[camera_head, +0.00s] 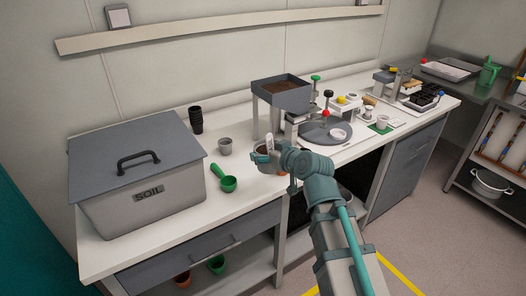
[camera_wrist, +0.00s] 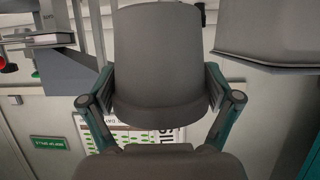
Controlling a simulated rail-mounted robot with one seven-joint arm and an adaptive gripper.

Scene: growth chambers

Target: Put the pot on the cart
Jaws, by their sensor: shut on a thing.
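A grey tapered pot (camera_wrist: 158,60) fills the middle of the wrist view. My gripper (camera_wrist: 160,92) is shut on it, with one finger on each side.
A large grey soil bin (camera_head: 146,205) stands at the bench's left. A green scoop (camera_head: 228,184) and stacked black pots (camera_head: 196,120) are near it. A soil hopper (camera_head: 281,92) and a round turntable (camera_head: 325,131) stand behind and right of my gripper. Open floor lies at right.

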